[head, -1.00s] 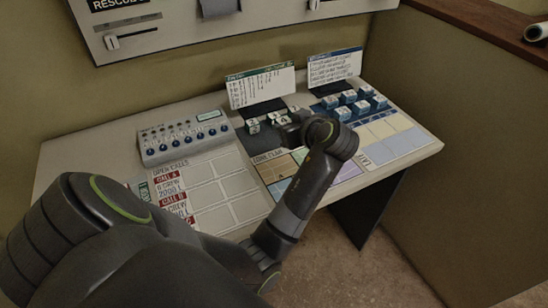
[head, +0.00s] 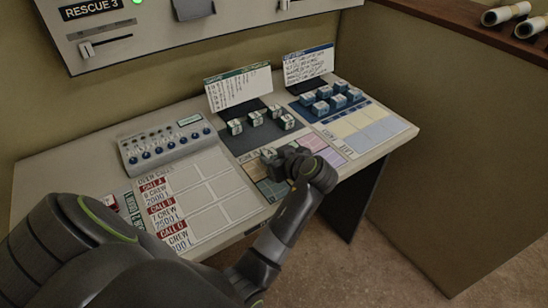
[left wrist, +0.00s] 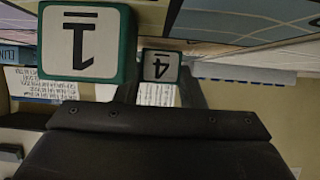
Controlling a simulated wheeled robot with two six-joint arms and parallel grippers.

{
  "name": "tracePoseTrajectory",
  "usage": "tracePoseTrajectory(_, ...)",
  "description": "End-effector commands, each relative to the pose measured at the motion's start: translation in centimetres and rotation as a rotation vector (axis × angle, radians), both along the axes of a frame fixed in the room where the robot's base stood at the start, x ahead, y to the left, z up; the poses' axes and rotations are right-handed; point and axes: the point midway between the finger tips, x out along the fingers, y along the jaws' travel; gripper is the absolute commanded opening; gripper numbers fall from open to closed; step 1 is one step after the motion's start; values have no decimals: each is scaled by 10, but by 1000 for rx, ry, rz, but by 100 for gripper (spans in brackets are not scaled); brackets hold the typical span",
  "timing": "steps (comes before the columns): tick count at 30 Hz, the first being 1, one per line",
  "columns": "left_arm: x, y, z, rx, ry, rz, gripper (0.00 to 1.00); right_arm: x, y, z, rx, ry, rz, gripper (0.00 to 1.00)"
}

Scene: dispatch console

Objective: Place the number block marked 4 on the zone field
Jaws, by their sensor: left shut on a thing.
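The number block marked 4 (left wrist: 160,65) shows upside down in the left wrist view, white-faced with a dark green edge, centred at the fingers. In the head view the held block (head: 268,154) is a small pale shape at the fingertips. My left gripper (head: 277,160) is shut on it, over the zone field (head: 312,141), a panel of coloured cells. I cannot tell whether the block touches the panel. A green block marked 1 (left wrist: 82,42) looms larger beside it in the wrist view. My gripper hides part of the field in the head view. My right gripper is out of view.
Several number blocks (head: 254,118) stand on the dark strip behind the zone field. Blue blocks (head: 320,108) stand at the back right. A button box (head: 168,143) and the call board (head: 207,192) lie to the left. Upright cards (head: 238,88) stand behind.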

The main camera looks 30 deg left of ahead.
Motion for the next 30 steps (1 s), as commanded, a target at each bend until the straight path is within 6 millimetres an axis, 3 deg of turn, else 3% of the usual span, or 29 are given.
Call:
tracePoseTrajectory(12, 0, 0, -8, 0, -1, 0, 14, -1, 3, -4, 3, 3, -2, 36)
tracePoseTrajectory(13, 0, 0, -7, 0, -1, 0, 38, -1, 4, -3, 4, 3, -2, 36)
tracePoseTrajectory(17, 0, 0, -6, 0, -1, 0, 55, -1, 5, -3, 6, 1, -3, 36)
tracePoseTrajectory(30, 0, 0, -1, 0, -2, 0, 57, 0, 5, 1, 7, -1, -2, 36)
